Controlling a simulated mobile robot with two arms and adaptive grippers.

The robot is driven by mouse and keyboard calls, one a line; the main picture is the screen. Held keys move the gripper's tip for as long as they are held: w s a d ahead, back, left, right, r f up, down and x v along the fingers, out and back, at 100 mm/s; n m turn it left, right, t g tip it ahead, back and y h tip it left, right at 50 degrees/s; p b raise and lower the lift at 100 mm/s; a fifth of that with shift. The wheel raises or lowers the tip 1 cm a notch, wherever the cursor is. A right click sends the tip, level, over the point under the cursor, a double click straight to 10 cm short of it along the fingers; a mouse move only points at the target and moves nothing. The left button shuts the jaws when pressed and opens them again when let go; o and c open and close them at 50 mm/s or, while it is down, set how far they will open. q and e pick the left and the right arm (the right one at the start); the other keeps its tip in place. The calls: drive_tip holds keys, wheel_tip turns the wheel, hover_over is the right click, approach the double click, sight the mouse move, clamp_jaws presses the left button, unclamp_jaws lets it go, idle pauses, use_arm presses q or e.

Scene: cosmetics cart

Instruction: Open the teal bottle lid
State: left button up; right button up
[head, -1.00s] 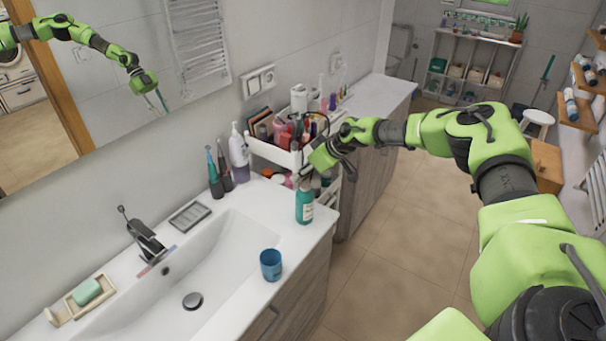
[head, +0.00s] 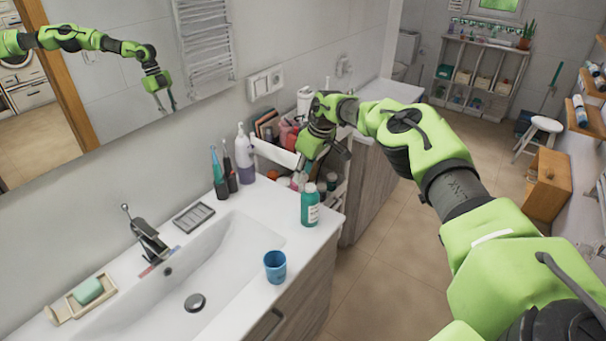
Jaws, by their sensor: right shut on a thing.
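The teal bottle (head: 310,209) stands upright near the right front corner of the white sink counter, with a white label on its side. Its top shows as a dark, greyish band. My right gripper (head: 305,172) is just above and behind the bottle top, pointing down. It is shut on what appears to be the lid, but the fingertips are small and dark against the cart. I cannot tell whether the lid sits on the neck or is clear of it. My left gripper is not in view.
A white cart (head: 272,152) full of cosmetics stands behind my right gripper. A pump bottle (head: 245,160) and toothbrush cups stand left of it. A blue cup (head: 275,267) stands at the counter's front edge. The sink basin (head: 215,265) is empty.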

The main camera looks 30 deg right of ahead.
sight(312, 187)
drive_tip(key=shift+s+f, duration=0.1)
drive_tip(key=shift+f, duration=0.1)
idle(0.5)
drive_tip(key=o, duration=1.1)
drive_tip(key=shift+d, duration=0.1)
drive_tip(key=shift+r, duration=0.3)
drive_tip(key=v, duration=1.1)
drive_tip(key=shift+w+r, duration=0.25)
drive_tip(key=shift+r, duration=0.05)
